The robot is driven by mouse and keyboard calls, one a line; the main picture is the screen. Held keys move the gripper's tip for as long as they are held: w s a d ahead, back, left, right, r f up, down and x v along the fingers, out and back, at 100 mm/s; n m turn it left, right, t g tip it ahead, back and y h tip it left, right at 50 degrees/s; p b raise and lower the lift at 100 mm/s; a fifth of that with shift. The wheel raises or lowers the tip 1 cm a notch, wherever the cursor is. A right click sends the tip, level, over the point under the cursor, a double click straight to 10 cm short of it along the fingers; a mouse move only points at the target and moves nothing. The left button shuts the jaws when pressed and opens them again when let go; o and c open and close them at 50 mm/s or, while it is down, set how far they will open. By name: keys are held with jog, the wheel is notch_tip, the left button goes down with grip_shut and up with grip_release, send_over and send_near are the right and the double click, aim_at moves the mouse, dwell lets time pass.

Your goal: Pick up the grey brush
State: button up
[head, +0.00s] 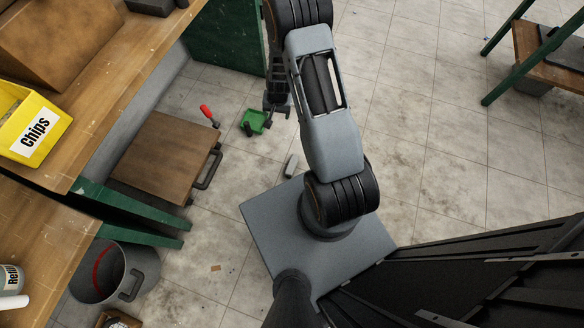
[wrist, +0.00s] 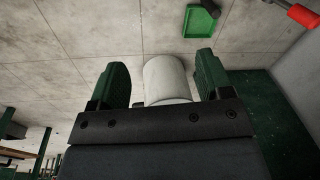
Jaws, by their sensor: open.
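My gripper (head: 278,106) hangs low over the floor beyond my arm, beside a green dustpan. In the wrist view my gripper (wrist: 165,80) is open, its two green-black fingers apart. A pale grey rounded thing (wrist: 165,76) shows between the fingers, with gaps on both sides; I cannot tell what it is or how far below it lies. In the head view a small light grey thing with a darker end (head: 291,165) lies on the floor, nearer my base. It may be the grey brush, but its shape is too small to tell.
The green dustpan (head: 255,122) lies on the floor; it also shows in the wrist view (wrist: 200,22). A red-handled tool (head: 209,115) is beside a brown wooden platform (head: 160,165). Workbenches stand at left and upper right. A grey bucket (head: 115,272) is lower left. Tiled floor is clear at right.

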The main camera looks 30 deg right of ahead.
aim_at(292, 165)
jog(key=s+f+m+b, duration=0.1)
jog(key=f+b, duration=0.3)
jog(key=f, duration=0.7)
jog(key=s+d+f+b, duration=0.1)
jog(key=s+f+b, duration=0.2)
jog(key=f, duration=0.9)
jog(key=s+d+f+m+g+b, duration=0.1)
jog(key=s+f+b, duration=0.2)
jog(key=f, duration=0.9)
jog(key=shift+d+m+h+b, duration=0.15)
jog(key=shift+m+h+b, duration=0.15)
jog(key=shift+b, duration=0.85)
jog(key=f+b, duration=0.1)
jog(key=f, duration=0.1)
jog(key=f+b, duration=0.2)
jog(key=shift+w+d+f, duration=0.1)
jog(key=shift+d+f, duration=0.1)
jog(key=shift+f, duration=0.85)
jog(key=shift+c, duration=0.3)
jog(key=c, duration=1.1)
jog(key=shift+r, duration=0.15)
